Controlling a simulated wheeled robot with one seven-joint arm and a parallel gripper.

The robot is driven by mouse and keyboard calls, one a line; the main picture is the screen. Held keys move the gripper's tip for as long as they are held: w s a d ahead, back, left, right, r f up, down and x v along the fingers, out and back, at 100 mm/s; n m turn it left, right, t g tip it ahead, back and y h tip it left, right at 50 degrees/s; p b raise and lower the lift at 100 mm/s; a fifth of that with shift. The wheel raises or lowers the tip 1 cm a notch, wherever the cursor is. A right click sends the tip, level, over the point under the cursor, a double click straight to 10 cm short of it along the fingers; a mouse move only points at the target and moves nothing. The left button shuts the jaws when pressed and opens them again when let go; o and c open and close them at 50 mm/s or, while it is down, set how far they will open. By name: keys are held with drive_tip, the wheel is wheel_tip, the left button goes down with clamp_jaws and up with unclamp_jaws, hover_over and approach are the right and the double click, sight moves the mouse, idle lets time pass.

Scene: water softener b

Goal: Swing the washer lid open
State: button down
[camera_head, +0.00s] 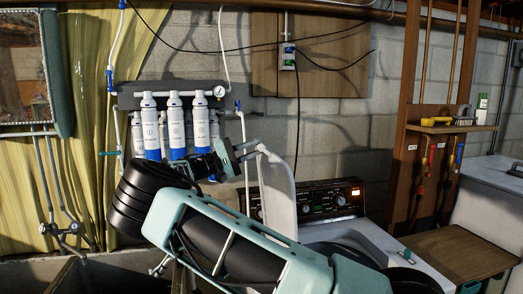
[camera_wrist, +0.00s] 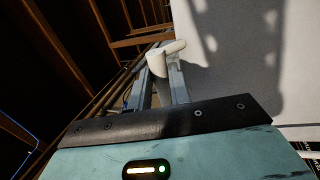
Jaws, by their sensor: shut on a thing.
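The white washer lid (camera_head: 281,193) stands raised and steep in front of the washer's dark control panel (camera_head: 335,199) in the head view. My gripper (camera_head: 258,150) is at the lid's upper edge and is shut on it. In the wrist view, my gripper (camera_wrist: 162,72) has its fingers around a rounded white piece (camera_wrist: 167,53), with a broad pale surface to its right. The white washer top (camera_head: 368,238) shows beside the lid. My arm hides the washer's front and the lid's lower part.
A rack of white and blue filter cartridges (camera_head: 176,128) hangs on the block wall behind my gripper. A brown wooden board (camera_head: 447,250) lies to the right of the washer. A sink edge (camera_head: 45,272) shows at the lower left.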

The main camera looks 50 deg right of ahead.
drive_tip(key=shift+w+a+r, duration=0.1)
drive_tip(key=shift+w, duration=0.05)
drive_tip(key=c, duration=1.3)
unclamp_jaws()
drive_tip(key=b+v, duration=0.6)
drive_tip(key=v, duration=1.1)
drive_tip(key=shift+a+b, duration=0.25)
drive_tip(key=shift+b, duration=0.15)
